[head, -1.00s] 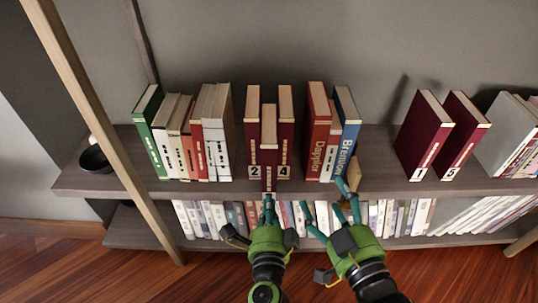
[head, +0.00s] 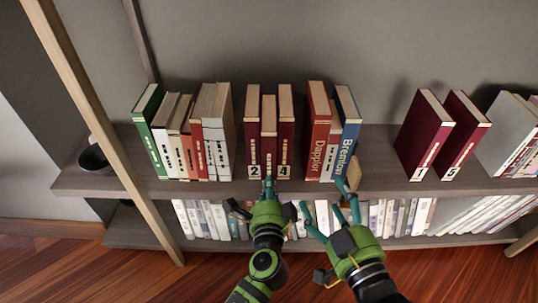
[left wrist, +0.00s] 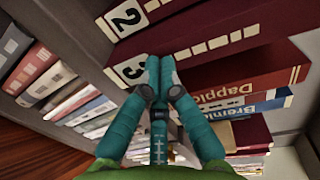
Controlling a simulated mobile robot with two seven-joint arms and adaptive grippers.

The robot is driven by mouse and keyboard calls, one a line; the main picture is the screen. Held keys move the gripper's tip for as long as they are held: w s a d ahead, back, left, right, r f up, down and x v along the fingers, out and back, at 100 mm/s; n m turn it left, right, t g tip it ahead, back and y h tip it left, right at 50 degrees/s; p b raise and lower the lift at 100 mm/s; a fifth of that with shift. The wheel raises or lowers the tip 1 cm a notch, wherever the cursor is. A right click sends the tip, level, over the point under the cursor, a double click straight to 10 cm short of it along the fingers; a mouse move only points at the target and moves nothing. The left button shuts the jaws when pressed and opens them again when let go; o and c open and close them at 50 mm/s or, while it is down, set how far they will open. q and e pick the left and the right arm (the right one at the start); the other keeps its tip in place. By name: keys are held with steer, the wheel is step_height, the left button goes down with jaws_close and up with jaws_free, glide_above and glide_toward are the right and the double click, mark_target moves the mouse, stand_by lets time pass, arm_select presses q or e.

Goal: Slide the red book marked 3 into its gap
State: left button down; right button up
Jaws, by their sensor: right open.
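The dark red book marked 3 (head: 269,120) stands upright on the upper shelf between the red book marked 2 (head: 252,130) and the red book marked 4 (head: 285,130). Its top sits lower in the head view than theirs. In the left wrist view its spine (left wrist: 205,50) and label 3 show. My left gripper (head: 269,182) is shut, with its fingertips together at the lower spine of book 3. They also show in the left wrist view (left wrist: 155,75), apparently touching the spine. The fingers hide the label in the head view. My right gripper (head: 331,208) is open and empty at the shelf's front edge.
White and coloured books (head: 215,135) stand at left, and "Dapplor" (head: 317,130) and a blue book (head: 347,125) at right. A small tan block (head: 354,175) is near my right fingers. Red books 1 (head: 422,135) and 5 (head: 464,135) stand further right. A slanted post (head: 105,140) is at left.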

arm_select(q)
steer(key=shift+w, duration=0.5)
steer(key=shift+w+b, duration=0.3)
steer(key=shift+w, duration=1.05)
steer(key=shift+s+p, duration=0.3)
steer(key=shift+s, duration=1.7)
